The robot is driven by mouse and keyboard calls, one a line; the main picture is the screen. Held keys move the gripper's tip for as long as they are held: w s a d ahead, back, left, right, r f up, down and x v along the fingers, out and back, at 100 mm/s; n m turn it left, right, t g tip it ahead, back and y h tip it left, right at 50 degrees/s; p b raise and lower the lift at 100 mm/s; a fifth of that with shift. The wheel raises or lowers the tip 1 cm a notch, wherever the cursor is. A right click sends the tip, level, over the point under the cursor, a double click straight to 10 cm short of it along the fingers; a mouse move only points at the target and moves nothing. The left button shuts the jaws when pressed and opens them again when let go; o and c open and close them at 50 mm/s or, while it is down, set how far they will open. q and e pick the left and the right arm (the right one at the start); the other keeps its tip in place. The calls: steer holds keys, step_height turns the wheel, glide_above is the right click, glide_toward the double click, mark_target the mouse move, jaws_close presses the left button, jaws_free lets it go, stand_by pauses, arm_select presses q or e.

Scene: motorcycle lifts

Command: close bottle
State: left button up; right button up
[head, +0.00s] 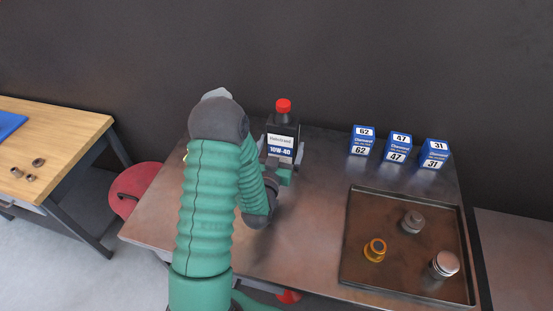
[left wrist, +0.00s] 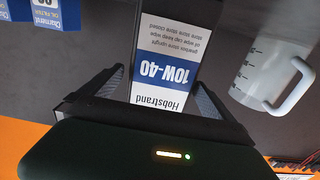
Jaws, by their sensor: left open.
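The dark bottle (head: 282,129) stands upright towards the back of the metal table, with a white and blue 10W-40 label facing me. A red cap (head: 283,105) sits on its top; I cannot tell how tight it is. My left gripper (head: 281,165) is low at the front of the bottle, with a finger on each side. In the left wrist view the bottle's label (left wrist: 165,65) appears upside down between the open fingers of my left gripper (left wrist: 157,82). The cap is outside that view. My right gripper is not in view.
Three blue boxes (head: 398,147) stand right of the bottle. A brown tray (head: 352,230) at the front right holds small metal and orange parts. A translucent jug (left wrist: 265,70) shows in the left wrist view. A red stool (head: 135,185) and wooden bench (head: 60,130) are left.

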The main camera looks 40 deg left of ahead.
arm_select(q)
steer(key=v, duration=0.4)
steer(key=shift+s+f+b, duration=0.2)
steer(key=shift+s+b, duration=0.05)
steer(key=shift+b, duration=0.1)
steer(key=p, duration=0.7)
glide_toward(281, 146)
steer(key=shift+w+a, duration=0.2)
steer(key=shift+w, duration=0.05)
steer(key=shift+w+d+r, duration=0.1)
steer(key=shift+d, duration=0.2)
